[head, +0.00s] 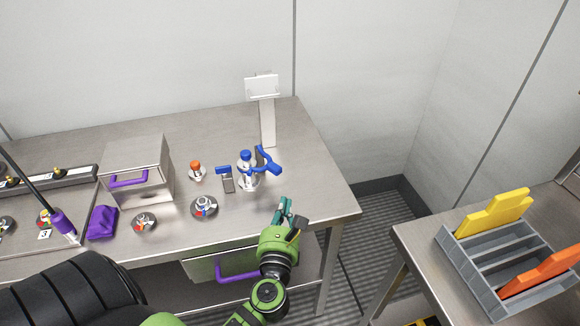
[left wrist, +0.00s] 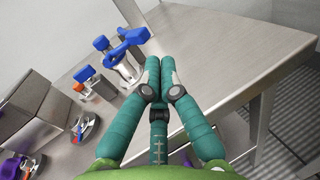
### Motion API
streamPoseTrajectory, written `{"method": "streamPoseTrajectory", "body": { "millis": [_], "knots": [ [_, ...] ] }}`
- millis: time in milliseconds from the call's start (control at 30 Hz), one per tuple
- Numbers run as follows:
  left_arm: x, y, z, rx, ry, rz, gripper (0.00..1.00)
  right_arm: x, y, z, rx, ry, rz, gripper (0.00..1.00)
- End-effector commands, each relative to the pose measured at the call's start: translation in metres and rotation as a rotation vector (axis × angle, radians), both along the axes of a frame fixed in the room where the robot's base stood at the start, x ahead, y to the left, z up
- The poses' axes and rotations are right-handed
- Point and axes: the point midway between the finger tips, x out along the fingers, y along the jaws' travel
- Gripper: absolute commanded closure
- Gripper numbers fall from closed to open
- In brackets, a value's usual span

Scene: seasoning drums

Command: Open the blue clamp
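The blue clamp (head: 268,164) has a thick blue handle sticking out to the right of a steel cylindrical fitting (head: 247,178) with a blue knob on the table. In the left wrist view the clamp's blue handle (left wrist: 127,42) lies up and left of my fingers. My left gripper (head: 284,207) is at the table's front edge, in front of and to the right of the clamp, apart from it. In the left wrist view its teal fingers (left wrist: 160,65) lie close together with nothing seen between them. My right gripper is in neither view.
Left of the clamp stand a small blue-topped piece (head: 226,178), an orange-topped fitting (head: 196,170) and a round fitting (head: 204,206). A steel box (head: 150,165) with a purple handle is farther left. A white stand (head: 267,118) rises behind. The table's right front corner is clear.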

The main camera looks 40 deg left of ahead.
Motion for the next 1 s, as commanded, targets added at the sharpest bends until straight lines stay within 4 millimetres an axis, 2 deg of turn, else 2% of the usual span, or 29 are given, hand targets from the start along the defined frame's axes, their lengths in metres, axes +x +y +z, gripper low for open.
{"method": "streamPoseTrajectory", "body": {
  "millis": [167, 600, 800, 1000],
  "knots": [
    [0.017, 0.01, 0.003, -0.003, -0.001, 0.005, 1.0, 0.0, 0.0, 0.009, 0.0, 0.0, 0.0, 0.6],
    [0.096, 0.054, 0.003, 0.003, -0.001, 0.004, 1.0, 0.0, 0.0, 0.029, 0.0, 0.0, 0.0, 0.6],
    [0.116, 0.065, 0.001, 0.001, 0.0, 0.003, 1.0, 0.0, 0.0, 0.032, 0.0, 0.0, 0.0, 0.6],
    [0.121, 0.068, 0.001, 0.0, 0.0, 0.003, 1.0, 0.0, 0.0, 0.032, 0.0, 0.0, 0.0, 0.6]
  ]
}}
